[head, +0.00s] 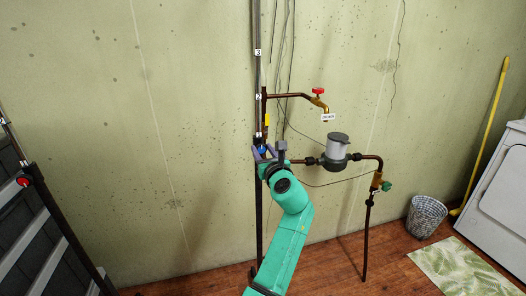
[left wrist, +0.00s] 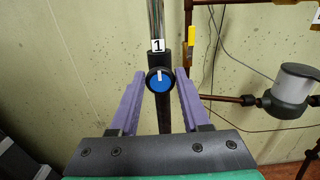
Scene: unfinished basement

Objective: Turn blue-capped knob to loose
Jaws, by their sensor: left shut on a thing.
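The blue-capped knob (left wrist: 160,80) has a black rim and a white pointer mark that points nearly straight up in the left wrist view. It sits on a dark vertical pole (left wrist: 165,115), just below a white label with a 1 (left wrist: 158,45). My left gripper (left wrist: 160,76) has its purple fingers on either side of the knob and is shut on it. In the head view the left gripper (head: 264,152) is at the pole, with a little of the blue cap (head: 262,148) showing between the fingers. My right gripper is in neither view.
Right of the pole are a pipe with a red-handled valve (head: 318,91), a grey-lidded meter (head: 337,148) and a green-handled tap (head: 386,186). The wall left of the pole is clear.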

